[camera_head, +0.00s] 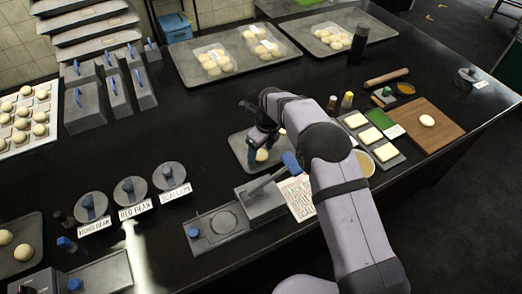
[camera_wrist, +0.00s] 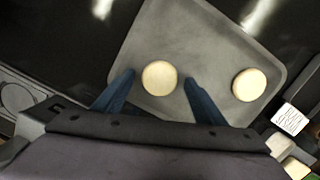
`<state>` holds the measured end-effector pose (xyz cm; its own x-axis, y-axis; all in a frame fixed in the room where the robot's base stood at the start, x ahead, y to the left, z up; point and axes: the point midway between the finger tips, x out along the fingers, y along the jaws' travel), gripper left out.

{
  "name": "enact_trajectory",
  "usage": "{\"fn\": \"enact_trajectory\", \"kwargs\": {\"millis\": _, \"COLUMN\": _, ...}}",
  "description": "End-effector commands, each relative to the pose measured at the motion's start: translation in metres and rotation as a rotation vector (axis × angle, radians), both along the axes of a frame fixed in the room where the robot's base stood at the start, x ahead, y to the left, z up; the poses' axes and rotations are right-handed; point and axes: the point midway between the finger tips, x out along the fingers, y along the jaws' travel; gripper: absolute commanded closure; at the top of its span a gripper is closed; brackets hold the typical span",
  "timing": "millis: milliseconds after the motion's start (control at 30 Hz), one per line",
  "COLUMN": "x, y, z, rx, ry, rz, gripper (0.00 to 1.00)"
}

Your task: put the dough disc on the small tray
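A small grey tray (camera_head: 238,141) lies on the dark counter near the middle in the head view; it fills much of the wrist view (camera_wrist: 210,35). Two pale round dough discs are on or over it. One dough disc (camera_wrist: 159,77) is between my fingertips in the wrist view and below my gripper in the head view (camera_head: 262,155). The other dough disc (camera_wrist: 249,84) is to the right, partly hidden by my arm in the head view. My gripper (camera_wrist: 158,76) is open, its blue fingers either side of the first disc with gaps visible. I cannot tell its exact height.
A grey press (camera_head: 262,200) with a blue-ended lever stands in front of the tray. Lidded containers labelled mung bean, red bean and scallion (camera_head: 131,190) stand to the left. A wooden board (camera_head: 440,135) with a white piece of dough is at right. Large trays (camera_head: 285,65) hold packed dough behind.

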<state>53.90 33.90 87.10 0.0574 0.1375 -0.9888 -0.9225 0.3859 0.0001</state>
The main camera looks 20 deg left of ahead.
Motion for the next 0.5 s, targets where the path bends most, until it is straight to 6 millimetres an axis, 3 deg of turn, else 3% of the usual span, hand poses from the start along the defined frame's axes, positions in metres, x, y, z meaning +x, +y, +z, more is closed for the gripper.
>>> {"fn": "enact_trajectory", "kwargs": {"millis": 267, "x": 0.0, "y": 0.0, "z": 0.001, "rx": 0.0, "ry": 0.0, "rz": 0.0, "gripper": 0.36}}
{"fn": "enact_trajectory", "kwargs": {"millis": 500, "x": 0.0, "y": -0.001, "z": 0.014, "rx": 0.001, "ry": -0.003, "rz": 0.0, "gripper": 0.36}}
